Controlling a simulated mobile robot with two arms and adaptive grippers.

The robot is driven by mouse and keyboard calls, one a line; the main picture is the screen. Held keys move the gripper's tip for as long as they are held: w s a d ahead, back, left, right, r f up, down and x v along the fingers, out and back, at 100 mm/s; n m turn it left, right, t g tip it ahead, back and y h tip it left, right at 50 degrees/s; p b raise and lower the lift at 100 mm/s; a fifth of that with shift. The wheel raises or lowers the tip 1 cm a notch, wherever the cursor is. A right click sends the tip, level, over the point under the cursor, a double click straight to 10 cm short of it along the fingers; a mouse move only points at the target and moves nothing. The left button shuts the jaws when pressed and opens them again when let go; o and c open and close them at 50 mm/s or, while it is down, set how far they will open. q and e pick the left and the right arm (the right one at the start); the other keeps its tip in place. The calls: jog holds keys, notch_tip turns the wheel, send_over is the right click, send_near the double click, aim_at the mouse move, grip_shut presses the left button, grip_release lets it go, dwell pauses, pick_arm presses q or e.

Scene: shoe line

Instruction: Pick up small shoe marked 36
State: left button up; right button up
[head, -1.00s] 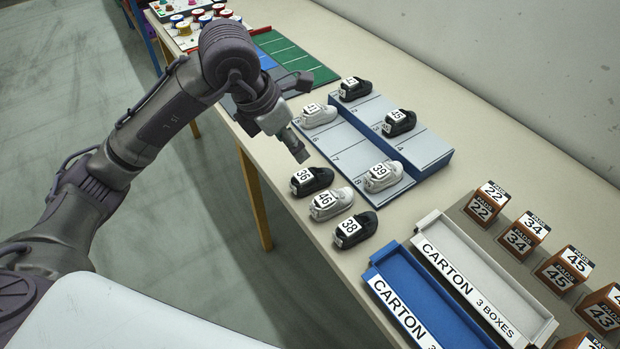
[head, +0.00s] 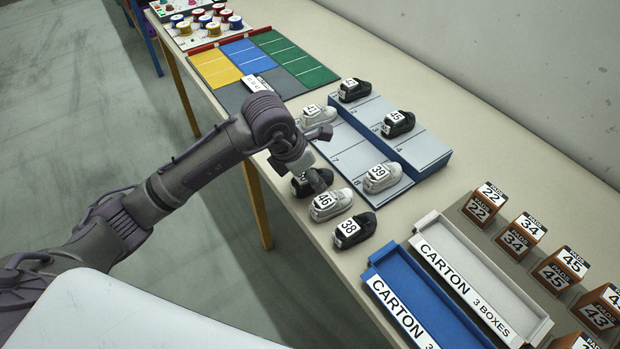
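The small black shoe marked 36 (head: 301,188) is on the table beside the numbered rack, mostly hidden behind my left gripper. My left gripper (head: 318,182) is right over it, fingers pointing down. I cannot tell whether the fingers touch the shoe or whether they are open or shut. A white shoe marked 46 (head: 331,203) is just in front of shoe 36, and a black shoe marked 38 (head: 354,230) is beyond that. My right gripper is not in view.
The stepped numbered rack (head: 425,152) holds several shoes, including white 39 (head: 381,178) and black 45 (head: 397,123). A blue carton tray (head: 400,268) and a grey carton tray (head: 480,275) lie at the right front. Pad boxes (head: 525,232) stand beyond them. Coloured mats lie at the back.

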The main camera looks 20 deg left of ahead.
pick_arm(q)
jog(key=c, duration=0.9)
